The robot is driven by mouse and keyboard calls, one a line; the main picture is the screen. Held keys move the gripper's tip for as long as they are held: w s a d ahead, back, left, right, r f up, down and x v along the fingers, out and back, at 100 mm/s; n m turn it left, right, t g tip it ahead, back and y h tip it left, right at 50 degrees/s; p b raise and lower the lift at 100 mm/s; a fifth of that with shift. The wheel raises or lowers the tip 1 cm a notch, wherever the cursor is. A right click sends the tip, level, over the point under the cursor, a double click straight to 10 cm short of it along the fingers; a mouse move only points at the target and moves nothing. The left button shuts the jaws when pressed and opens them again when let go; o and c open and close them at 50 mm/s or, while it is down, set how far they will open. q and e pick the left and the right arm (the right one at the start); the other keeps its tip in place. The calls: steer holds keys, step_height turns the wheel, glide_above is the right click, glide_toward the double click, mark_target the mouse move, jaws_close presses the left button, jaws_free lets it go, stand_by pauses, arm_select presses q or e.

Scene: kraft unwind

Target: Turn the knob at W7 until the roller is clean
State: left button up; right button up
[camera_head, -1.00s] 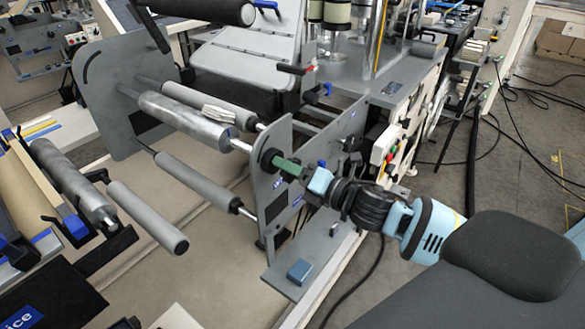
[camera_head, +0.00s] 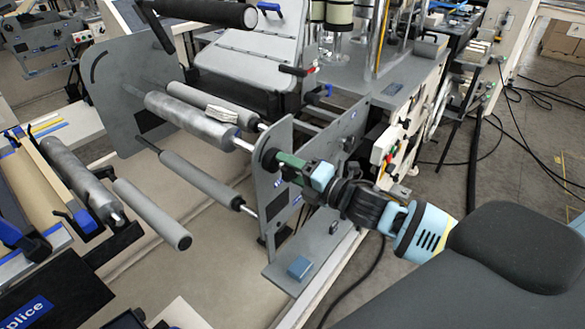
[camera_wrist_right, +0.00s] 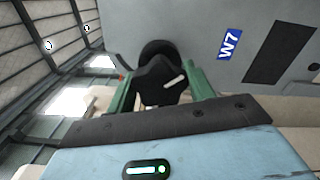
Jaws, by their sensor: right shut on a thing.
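My right gripper (camera_head: 290,167) has green fingers and reaches the side plate from the right. In the right wrist view its fingers (camera_wrist_right: 160,90) are shut on a black knob (camera_wrist_right: 158,78), one on each side. The knob has a white mark on it. A blue W7 label (camera_wrist_right: 230,44) is on the grey plate beside the knob. In the head view the knob (camera_head: 269,158) shows only in part. My left gripper is out of view.
A thinner grey roller (camera_head: 200,181) lies below the silver one. Another roller and a splice table are at the left. Cables lie on the floor at the right.

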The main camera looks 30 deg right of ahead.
steer(key=shift+r+m, duration=0.1)
steer(key=shift+m, duration=0.6)
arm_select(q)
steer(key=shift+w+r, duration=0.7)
arm_select(e)
steer(key=shift+m, duration=0.3)
steer(key=o, duration=1)
arm_select(q)
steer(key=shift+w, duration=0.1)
steer(key=shift+p, duration=0.3)
arm_select(e)
steer(key=shift+p+v, duration=0.75)
steer(key=shift+v, duration=2.45)
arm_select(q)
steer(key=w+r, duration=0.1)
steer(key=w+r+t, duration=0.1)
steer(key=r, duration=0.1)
arm_select(e)
steer(key=shift+s+d, duration=0.15)
steer(key=shift+s, duration=0.2)
